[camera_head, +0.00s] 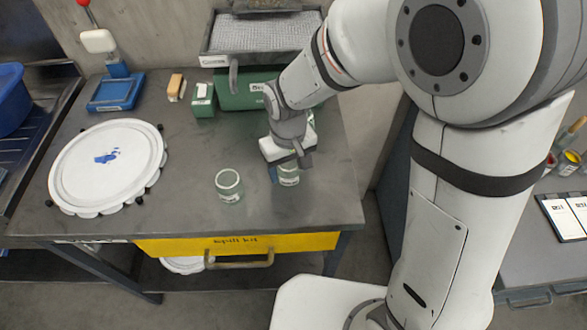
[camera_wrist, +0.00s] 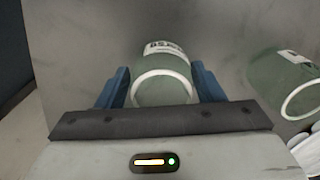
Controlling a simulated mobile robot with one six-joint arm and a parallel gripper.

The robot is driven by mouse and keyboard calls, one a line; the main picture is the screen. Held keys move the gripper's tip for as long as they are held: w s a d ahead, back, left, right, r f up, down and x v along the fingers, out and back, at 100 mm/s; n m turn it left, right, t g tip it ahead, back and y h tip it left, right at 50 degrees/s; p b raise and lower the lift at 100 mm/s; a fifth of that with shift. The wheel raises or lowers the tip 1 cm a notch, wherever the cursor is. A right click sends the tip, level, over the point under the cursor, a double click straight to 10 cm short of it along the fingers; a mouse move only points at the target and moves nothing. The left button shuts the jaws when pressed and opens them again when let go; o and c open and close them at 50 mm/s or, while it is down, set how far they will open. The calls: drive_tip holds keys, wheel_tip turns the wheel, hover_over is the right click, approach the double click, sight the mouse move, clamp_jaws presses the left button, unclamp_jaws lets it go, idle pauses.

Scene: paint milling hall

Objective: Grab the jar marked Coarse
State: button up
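A greenish glass jar (camera_head: 289,175) with a white label stands near the table's front right. In the wrist view this jar (camera_wrist: 162,87) lies between the two blue fingers of my gripper (camera_wrist: 163,88). The fingers are open, with a small gap visible on each side of it. Its label is partly cut off and I cannot read it surely. A second similar jar (camera_head: 229,186) stands to its left in the head view and shows at the right edge of the wrist view (camera_wrist: 290,82). Its label is too small to read. In the head view my gripper (camera_head: 287,165) is over the first jar.
A round white lid-like disc (camera_head: 107,165) covers the table's left. A blue scale-like device (camera_head: 115,92), a green box (camera_head: 203,101) and a mesh tray (camera_head: 262,35) stand at the back. A yellow drawer (camera_head: 237,244) is below the front edge. Bare tabletop surrounds the jars.

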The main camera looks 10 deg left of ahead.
drive_tip(key=c, duration=0.7)
